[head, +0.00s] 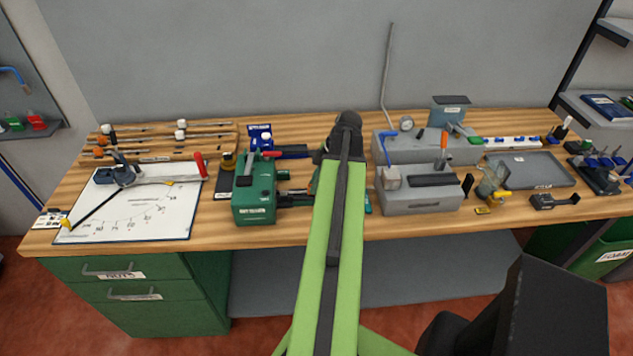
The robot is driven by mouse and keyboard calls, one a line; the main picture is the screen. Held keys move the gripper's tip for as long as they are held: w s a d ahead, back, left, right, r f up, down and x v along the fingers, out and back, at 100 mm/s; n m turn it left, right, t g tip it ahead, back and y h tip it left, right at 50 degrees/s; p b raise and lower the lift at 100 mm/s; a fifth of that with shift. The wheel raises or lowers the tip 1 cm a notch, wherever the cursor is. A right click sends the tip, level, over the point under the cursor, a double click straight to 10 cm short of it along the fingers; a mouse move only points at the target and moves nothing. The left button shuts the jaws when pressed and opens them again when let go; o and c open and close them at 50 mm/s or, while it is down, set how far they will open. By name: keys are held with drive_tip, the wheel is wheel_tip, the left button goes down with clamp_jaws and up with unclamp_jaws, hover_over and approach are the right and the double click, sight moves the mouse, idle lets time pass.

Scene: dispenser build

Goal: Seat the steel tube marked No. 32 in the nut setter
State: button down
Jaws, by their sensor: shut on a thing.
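My arm reaches up the middle of the head view to its dark wrist. The gripper (321,155) shows only as a dark part at the arm's left edge, low over the bench. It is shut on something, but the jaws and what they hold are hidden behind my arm. I cannot make out a No. 32 mark or a steel tube in the jaws. A green machine (254,194) with a label stands left of the arm, and a grey machine (420,195) stands right of it. Their labels are too small to read, so I cannot tell which is the nut setter.
A white marked board (130,215) and several rods on a wooden rack (160,157) lie at the left. A taller grey unit (440,148) with a gauge and a grey tray (530,170) stand at the right. The bench's front strip is mostly clear.

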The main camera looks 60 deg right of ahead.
sight(299, 191)
drive_tip(key=shift+w, duration=0.1)
drive_tip(key=shift+w+a, duration=0.6)
drive_tip(key=shift+w, duration=0.2)
drive_tip(key=shift+w+a, duration=0.55)
drive_tip(key=shift+w, duration=0.2)
drive_tip(key=c, duration=1.2)
unclamp_jaws()
drive_tip(key=o, duration=0.3)
wheel_tip(299, 191, up, 7)
drive_tip(key=p, duration=0.7)
drive_tip(key=shift+s, duration=0.1)
drive_tip(key=shift+f, duration=0.1)
